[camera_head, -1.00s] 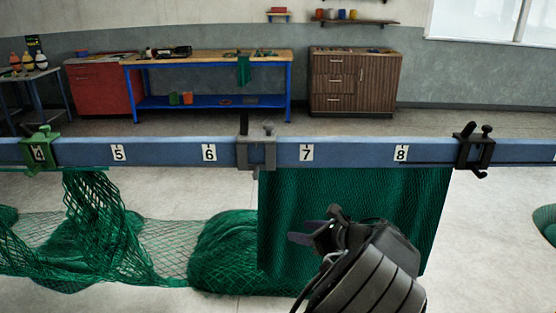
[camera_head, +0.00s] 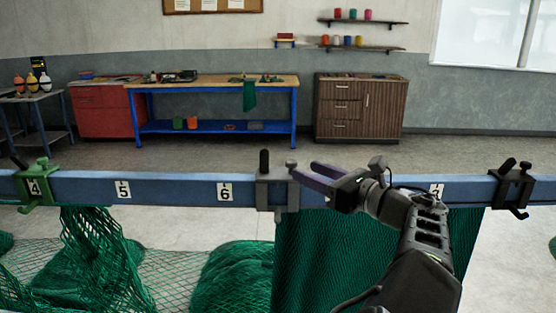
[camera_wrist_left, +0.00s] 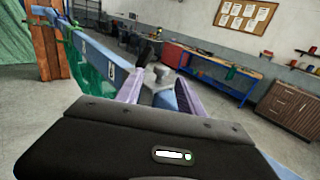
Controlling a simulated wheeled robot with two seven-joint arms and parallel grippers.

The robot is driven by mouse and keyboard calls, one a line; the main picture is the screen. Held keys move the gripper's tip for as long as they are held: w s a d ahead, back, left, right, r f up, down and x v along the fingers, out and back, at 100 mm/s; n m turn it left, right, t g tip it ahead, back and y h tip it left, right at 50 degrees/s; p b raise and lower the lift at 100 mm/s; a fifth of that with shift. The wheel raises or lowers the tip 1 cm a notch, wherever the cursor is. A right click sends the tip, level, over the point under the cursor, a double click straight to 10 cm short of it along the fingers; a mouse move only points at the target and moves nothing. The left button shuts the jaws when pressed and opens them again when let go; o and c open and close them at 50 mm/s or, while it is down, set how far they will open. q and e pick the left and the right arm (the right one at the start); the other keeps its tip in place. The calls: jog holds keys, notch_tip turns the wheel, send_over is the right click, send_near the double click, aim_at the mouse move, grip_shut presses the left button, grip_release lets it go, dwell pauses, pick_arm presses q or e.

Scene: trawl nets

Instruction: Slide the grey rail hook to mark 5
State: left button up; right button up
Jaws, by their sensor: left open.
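The grey rail hook (camera_head: 278,190) sits on the blue rail (camera_head: 150,186) between mark 6 (camera_head: 224,191) and the hidden mark 7. It has a black upright handle and a grey knob on top. Mark 5 (camera_head: 122,189) is further left. My left gripper (camera_head: 304,172) is open, its purple fingers pointing left at the hook's right side. In the left wrist view, the hook's grey knob (camera_wrist_left: 161,75) shows ahead, between the open fingers (camera_wrist_left: 160,92). I cannot tell whether they touch the hook. My right gripper is not in view.
A green hook (camera_head: 36,182) is at mark 4 and a black hook (camera_head: 512,187) is at the right. Green netting (camera_head: 100,250) hangs from the green hook; a dark green net panel (camera_head: 310,255) hangs below the rail. The rail between the grey and green hooks looks clear.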

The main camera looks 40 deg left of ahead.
aim_at(296, 165)
pick_arm(q)
jog(key=a, duration=0.4)
jog(key=w+a+p, duration=0.1)
jog(key=a, duration=0.1)
jog(key=shift+a+r, duration=0.15)
jog(key=shift+a, duration=0.1)
dwell(0.3)
jog(key=shift+c, duration=0.3)
grip_shut()
dwell(1.1)
